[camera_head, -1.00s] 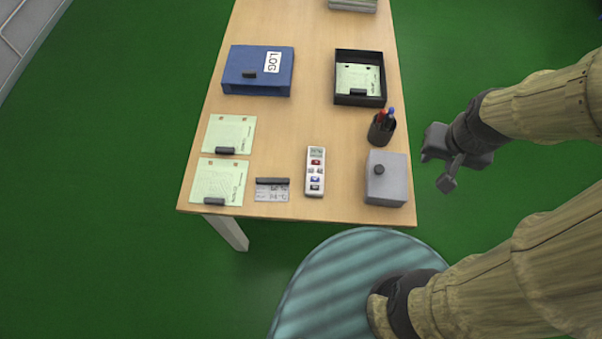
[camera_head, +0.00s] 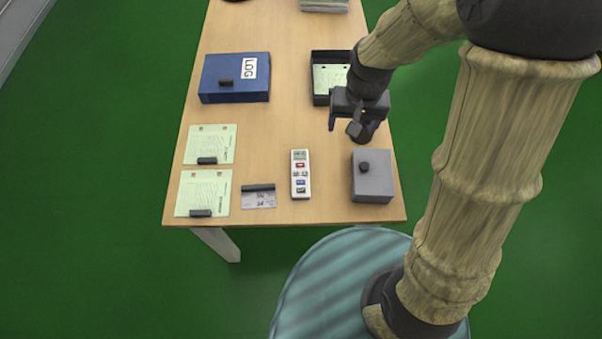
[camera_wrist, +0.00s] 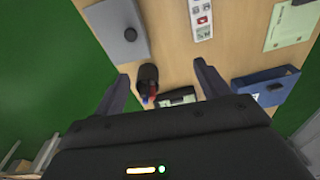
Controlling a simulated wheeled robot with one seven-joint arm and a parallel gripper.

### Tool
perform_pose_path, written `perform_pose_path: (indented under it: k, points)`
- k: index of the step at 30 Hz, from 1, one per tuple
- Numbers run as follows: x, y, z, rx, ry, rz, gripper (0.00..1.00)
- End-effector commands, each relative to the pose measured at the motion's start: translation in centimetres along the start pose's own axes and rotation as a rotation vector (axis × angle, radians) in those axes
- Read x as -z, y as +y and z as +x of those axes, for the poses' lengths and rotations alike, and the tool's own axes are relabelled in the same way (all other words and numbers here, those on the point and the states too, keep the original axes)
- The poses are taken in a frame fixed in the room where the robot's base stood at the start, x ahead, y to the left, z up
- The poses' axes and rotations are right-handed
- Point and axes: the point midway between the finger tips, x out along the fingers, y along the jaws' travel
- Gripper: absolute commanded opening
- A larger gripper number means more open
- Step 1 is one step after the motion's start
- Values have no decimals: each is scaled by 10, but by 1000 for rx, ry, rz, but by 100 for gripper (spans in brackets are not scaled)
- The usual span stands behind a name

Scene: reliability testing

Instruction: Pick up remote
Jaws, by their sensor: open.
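In the wrist view the remote (camera_wrist: 201,18) shows at the top, partly cut off by the frame edge. My gripper (camera_head: 343,126) is open and empty above the right side of the table, behind and to the right of the remote and apart from it. In the wrist view the two fingers of my gripper (camera_wrist: 160,78) are spread, with the pen cup beyond and between them.
The grey box (camera_head: 372,180) with a dark knob stands right of the remote. The pen cup (camera_wrist: 147,76) stands near my gripper. A black tray (camera_head: 320,92), blue LOG binder (camera_head: 215,90), papers (camera_head: 205,190) and a card (camera_head: 260,200) lie around. Bare table (camera_head: 260,130) lies behind the remote.

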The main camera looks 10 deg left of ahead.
Motion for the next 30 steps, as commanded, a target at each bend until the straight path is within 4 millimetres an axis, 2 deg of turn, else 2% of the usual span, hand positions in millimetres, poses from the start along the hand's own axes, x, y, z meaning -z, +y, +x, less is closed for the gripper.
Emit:
perform_pose_path:
  k: [1, 3, 6, 9, 22, 30]
  points:
    - [6, -29, 16, 0, -26, -35, 75]
    - [10, -60, 30, -4, -52, -61, 75]
    - [12, -94, 46, -11, -79, -87, 75]
    - [11, -111, 53, -16, -91, -99, 75]
    - [10, -114, 59, -17, -96, -100, 75]
    - [7, -111, 99, -19, -99, -95, 75]
